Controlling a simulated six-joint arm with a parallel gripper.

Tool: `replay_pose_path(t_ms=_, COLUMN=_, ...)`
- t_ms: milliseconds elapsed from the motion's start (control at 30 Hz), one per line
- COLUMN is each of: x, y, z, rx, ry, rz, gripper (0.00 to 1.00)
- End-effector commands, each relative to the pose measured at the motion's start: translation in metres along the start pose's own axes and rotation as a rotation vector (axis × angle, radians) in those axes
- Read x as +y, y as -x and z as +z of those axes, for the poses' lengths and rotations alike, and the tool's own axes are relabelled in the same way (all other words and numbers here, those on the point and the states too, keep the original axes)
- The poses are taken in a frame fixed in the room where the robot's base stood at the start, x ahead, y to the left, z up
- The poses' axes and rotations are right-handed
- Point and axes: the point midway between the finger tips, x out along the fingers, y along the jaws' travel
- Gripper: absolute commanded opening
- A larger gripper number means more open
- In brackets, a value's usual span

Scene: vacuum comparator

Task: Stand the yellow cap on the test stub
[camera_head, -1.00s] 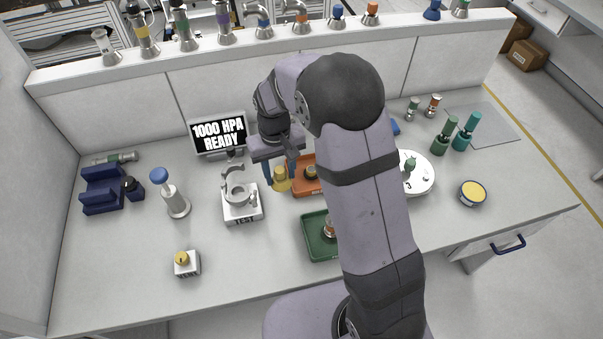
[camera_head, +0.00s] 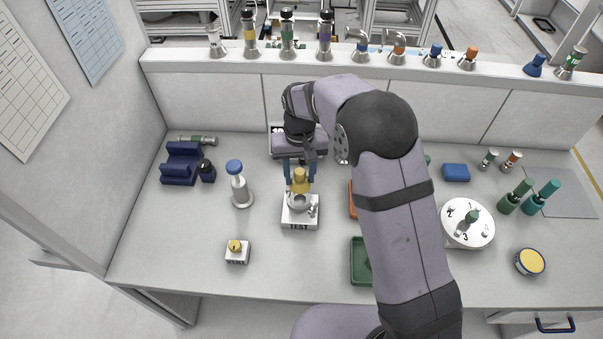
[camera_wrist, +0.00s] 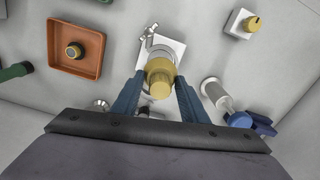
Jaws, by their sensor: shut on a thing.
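My gripper (camera_head: 300,174) is shut on the yellow cap (camera_head: 300,184). The cap also shows between the blue fingers of my gripper (camera_wrist: 159,98) in the wrist view (camera_wrist: 160,78). The white test stand (camera_head: 299,216), lettered TEST, is directly below the cap in the head view, with its ring clamp (camera_head: 313,209) around the middle. In the wrist view the cap covers much of the stand (camera_wrist: 172,47). The test stub is hidden behind the cap, and I cannot tell whether the two touch.
A white block with a small yellow knob (camera_head: 237,252) stands front left. A blue-topped cylinder (camera_head: 240,186) is left of the stand. An orange tray (camera_wrist: 94,54) and a green tray (camera_head: 360,262) lie right of the stand in the head view. A numbered turntable (camera_head: 467,236) is farther right.

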Motion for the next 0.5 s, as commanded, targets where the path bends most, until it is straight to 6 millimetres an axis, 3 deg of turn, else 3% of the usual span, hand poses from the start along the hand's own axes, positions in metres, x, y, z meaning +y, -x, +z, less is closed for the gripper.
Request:
replay_pose_path(t_ms=167, x=0.0, y=0.002, z=0.0, rx=0.0, ry=-0.003, rz=0.002, gripper=0.08)
replay_pose_path(t_ms=500, x=0.0, y=-0.02, z=0.001, rx=-0.002, ry=-0.004, rz=0.002, gripper=0.08)
